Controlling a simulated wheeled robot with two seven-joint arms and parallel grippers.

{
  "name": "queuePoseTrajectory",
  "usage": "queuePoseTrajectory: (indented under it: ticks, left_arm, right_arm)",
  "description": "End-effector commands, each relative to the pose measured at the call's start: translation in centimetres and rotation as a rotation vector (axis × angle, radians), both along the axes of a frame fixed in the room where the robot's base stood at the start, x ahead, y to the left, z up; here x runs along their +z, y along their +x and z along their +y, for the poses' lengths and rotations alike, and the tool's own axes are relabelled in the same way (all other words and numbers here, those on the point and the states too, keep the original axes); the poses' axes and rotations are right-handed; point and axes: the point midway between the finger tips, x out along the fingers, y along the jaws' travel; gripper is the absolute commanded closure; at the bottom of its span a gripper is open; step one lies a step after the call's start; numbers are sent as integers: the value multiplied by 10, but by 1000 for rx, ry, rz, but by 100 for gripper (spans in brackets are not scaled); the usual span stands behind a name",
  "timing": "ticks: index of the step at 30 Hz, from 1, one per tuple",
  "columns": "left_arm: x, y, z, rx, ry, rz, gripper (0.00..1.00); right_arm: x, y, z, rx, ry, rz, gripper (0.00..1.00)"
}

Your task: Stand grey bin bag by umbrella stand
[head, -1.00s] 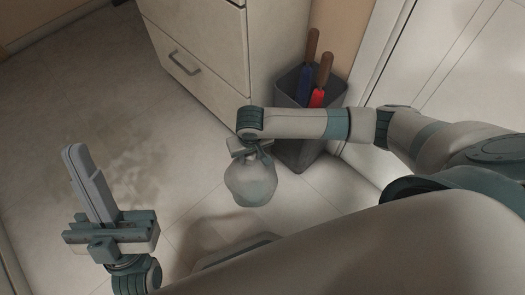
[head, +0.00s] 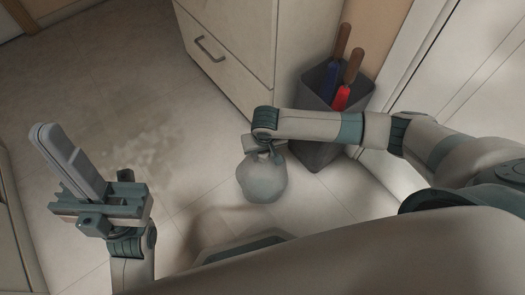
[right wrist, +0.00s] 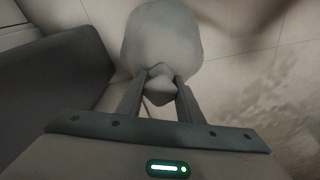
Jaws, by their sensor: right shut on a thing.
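The grey bin bag (head: 262,180) hangs below my right gripper (head: 264,152) in the head view. In the right wrist view, the fingers of my right gripper (right wrist: 160,92) are shut on the neck of the bag (right wrist: 162,38). I cannot tell whether the bag's bottom touches the floor. The dark grey umbrella stand (head: 318,152) is on the floor to the right of the bag, with a gap between them, partly hidden by my right forearm. My left gripper (head: 68,160) is at the left; its fingers look close together and empty.
Two umbrellas with brown handles, one blue (head: 334,76) and one red (head: 342,96), are in the stand. A cream drawer cabinet (head: 230,55) stands behind the bag, and a white door (head: 465,70) is at the right. The tiled floor (head: 120,110) at left is clear.

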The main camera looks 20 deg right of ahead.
Motion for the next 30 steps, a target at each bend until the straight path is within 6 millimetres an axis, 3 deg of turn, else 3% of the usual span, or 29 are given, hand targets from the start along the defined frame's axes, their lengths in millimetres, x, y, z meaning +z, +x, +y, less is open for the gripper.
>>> queuePoseTrajectory:
  ticks: [15, 16, 18, 30]
  left_arm:
    - [3, -2, 2, 2, -4, -21, 100]
    - [2, -2, 2, 1, -4, -16, 100]
    - [1, -2, 1, 1, -3, -14, 100]
    - [0, -2, 2, 1, -5, -19, 100]
  right_arm:
    - [-5, 1, 1, 0, 3, -2, 100]
    - [-7, -1, 1, 0, 1, 1, 65]
    - [-7, 0, 0, 0, 1, 0, 49]
    - [-5, 0, 0, 1, 1, -1, 49]
